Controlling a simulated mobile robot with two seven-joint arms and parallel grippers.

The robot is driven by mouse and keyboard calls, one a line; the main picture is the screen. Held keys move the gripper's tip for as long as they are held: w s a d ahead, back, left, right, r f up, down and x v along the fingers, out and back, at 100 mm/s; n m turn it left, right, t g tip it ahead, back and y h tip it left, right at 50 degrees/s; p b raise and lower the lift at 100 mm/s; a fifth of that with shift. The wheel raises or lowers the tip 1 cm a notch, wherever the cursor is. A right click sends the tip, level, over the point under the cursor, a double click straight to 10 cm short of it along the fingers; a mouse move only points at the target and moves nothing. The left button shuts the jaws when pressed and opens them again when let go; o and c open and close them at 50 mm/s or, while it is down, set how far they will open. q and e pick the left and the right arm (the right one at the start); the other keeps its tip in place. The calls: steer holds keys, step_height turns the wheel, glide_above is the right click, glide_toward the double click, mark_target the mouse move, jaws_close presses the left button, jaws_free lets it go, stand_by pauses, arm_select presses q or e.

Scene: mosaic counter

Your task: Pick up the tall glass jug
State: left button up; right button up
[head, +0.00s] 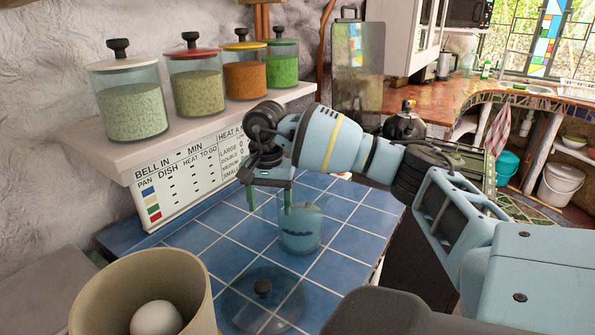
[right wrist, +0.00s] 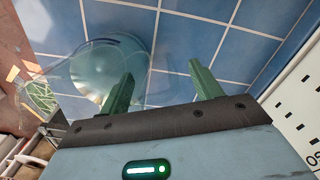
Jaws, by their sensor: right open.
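A clear glass vessel with a bluish tint, which looks like the jug (head: 300,236), stands upright on the blue tiled counter in the head view. It also shows from above as a round glass shape in the right wrist view (right wrist: 108,68), left of the fingers. My right gripper (head: 270,208) is open and empty, its two green fingers pointing down. In the head view one finger overlaps the jug's upper left rim; I cannot tell whether they touch. My left gripper is out of view.
A glass lid with a dark knob (head: 262,289) lies in front of the jug. A beige pot (head: 205,312) holding a white round thing stands at front left. A shelf (head: 135,170) with several lidded jars (head: 133,112) is behind. Tiles left of the jug are clear.

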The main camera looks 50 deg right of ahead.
mark_target(270, 193)
jaws_close()
steer(key=shift+r, duration=0.1)
stand_by(0.4)
steer(key=shift+w+r, duration=0.1)
steer(key=shift+r, duration=1.5)
steer(key=shift+s+a+r, duration=0.1)
steer(key=shift+s+r, duration=0.05)
steer(key=shift+s, duration=0.15)
steer(key=s+a+b, duration=0.1)
steer(key=s+a, duration=0.2)
steer(key=s, duration=0.4)
steer(key=s+a+r, duration=0.1)
steer(key=s+a, duration=0.3)
steer(key=s, duration=0.2)
steer(key=shift+s+r+b, duration=0.2)
steer(key=shift+s+b, duration=0.15)
steer(key=shift+s, duration=0.05)
